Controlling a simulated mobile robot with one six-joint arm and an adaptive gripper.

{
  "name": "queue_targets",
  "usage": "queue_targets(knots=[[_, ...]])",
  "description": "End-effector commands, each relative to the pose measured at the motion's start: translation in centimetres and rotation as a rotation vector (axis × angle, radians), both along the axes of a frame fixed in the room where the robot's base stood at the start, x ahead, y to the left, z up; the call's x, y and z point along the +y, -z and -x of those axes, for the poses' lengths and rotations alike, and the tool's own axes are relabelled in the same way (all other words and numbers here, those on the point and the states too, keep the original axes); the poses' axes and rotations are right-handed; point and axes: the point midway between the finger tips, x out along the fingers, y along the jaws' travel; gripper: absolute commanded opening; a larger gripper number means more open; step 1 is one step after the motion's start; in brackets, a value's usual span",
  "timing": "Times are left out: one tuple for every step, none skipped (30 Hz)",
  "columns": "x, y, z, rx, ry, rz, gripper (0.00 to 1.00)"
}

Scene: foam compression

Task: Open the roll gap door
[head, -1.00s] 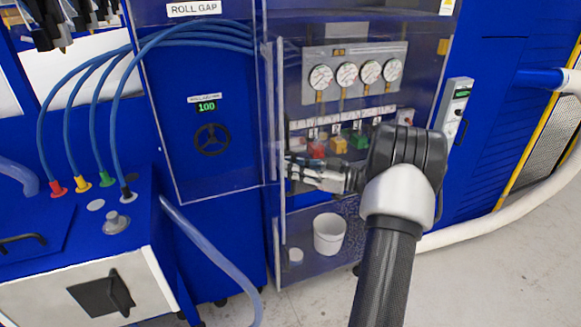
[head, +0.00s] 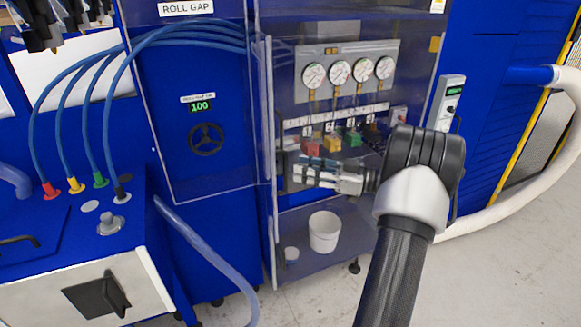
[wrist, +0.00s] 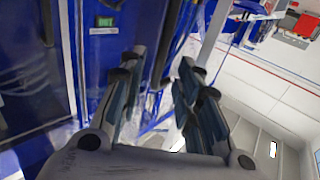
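The roll gap door (head: 172,150) is a clear panel on the blue cabinet under the ROLL GAP label (head: 186,8). Behind it are a green display reading 100 (head: 201,106) and a black handwheel (head: 206,139). The door looks closed. My gripper (head: 297,174) is right of the door and its right-hand edge, in front of the gauge section, apart from the door. In the wrist view, the two fingers of my gripper (wrist: 158,62) are spread with nothing between them. The display also shows there (wrist: 105,21). I cannot make out a door handle.
Gauges (head: 340,71) and coloured valves (head: 331,143) are behind my gripper. A white bucket (head: 324,231) stands on the lower shelf. Blue hoses (head: 120,95) cross left of the door to a control box (head: 75,280). Open floor lies at the lower right.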

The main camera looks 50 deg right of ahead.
Motion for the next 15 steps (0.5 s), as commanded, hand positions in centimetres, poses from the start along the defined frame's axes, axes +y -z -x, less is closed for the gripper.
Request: queue_targets(knots=[[-0.7,0.0,1.1,0.000,0.004,0.000,0.31],[-0.9,0.0,1.7,-0.001,0.004,0.000,0.31],[-1.2,0.1,2.4,0.000,0.003,0.000,0.31],[-1.5,0.1,2.9,0.000,0.003,-0.001,0.31],[-1.6,0.1,3.3,0.000,0.003,-0.001,0.31],[-1.9,0.1,3.9,0.000,0.002,-0.001,0.31],[-2.1,0.1,4.2,0.000,0.002,-0.001,0.31],[-2.2,0.1,4.5,0.001,0.001,0.000,0.31],[-2.3,0.1,4.8,0.001,0.001,0.000,0.31],[-2.4,0.0,5.1,0.000,0.001,0.000,0.31],[-2.5,0.0,5.2,0.000,0.000,0.000,0.31],[-2.6,0.0,5.4,0.000,0.000,0.000,0.31],[-2.6,0.0,5.5,-0.001,0.000,0.000,0.31],[-2.6,0.0,5.5,-0.001,-0.001,0.000,0.31],[-2.6,0.0,5.6,0.000,-0.001,0.000,0.31]])
